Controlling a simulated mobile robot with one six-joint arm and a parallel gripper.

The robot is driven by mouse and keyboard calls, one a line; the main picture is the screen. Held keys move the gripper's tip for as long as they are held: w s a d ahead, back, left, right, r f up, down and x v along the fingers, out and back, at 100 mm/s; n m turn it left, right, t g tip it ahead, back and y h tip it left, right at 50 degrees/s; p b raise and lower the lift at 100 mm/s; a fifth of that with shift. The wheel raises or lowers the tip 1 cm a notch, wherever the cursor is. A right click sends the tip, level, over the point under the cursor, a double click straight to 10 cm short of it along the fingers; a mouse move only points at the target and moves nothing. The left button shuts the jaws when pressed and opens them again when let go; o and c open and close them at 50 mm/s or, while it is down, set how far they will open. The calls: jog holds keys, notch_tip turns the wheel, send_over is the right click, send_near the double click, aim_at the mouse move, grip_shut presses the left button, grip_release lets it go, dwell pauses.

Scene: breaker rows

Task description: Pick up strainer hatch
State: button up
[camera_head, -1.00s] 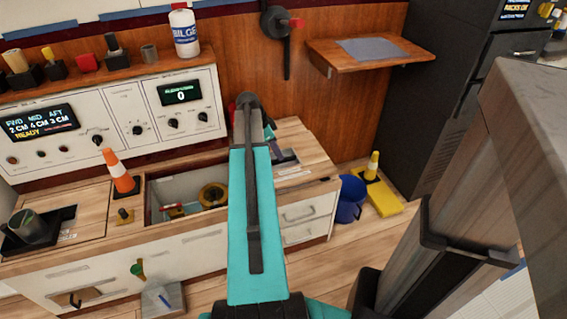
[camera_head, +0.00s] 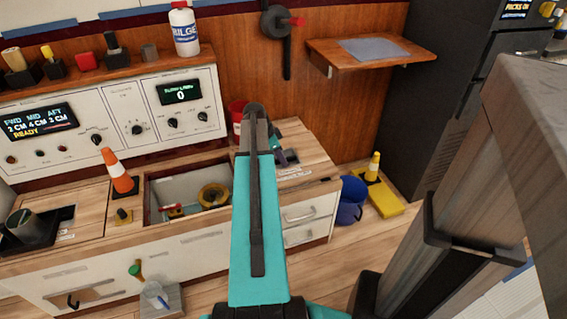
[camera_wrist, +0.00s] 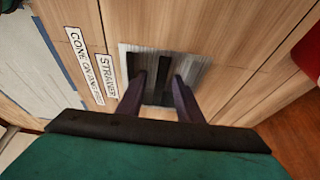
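The strainer hatch (camera_wrist: 190,70) shows in the wrist view as a grey square plate with dark bars, set in a wood top beside a label reading STRAINER (camera_wrist: 107,76). My gripper (camera_wrist: 160,85) is over it, with two dark fingers apart and the plate visible between them. I cannot tell whether the fingers touch the plate or its bars. In the head view my arm hides most of my gripper (camera_head: 284,158), which is over the right-hand counter. The hatch cannot be made out there.
An open bin (camera_head: 187,190) with a yellow ring (camera_head: 213,194) is left of my arm. An orange cone (camera_head: 119,174) stands on the counter. A red container (camera_head: 236,117) is behind my arm.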

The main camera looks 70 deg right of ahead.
jog(key=shift+f, duration=0.25)
dwell(0.8)
grip_shut()
jog(key=shift+r, duration=0.1)
dwell(1.1)
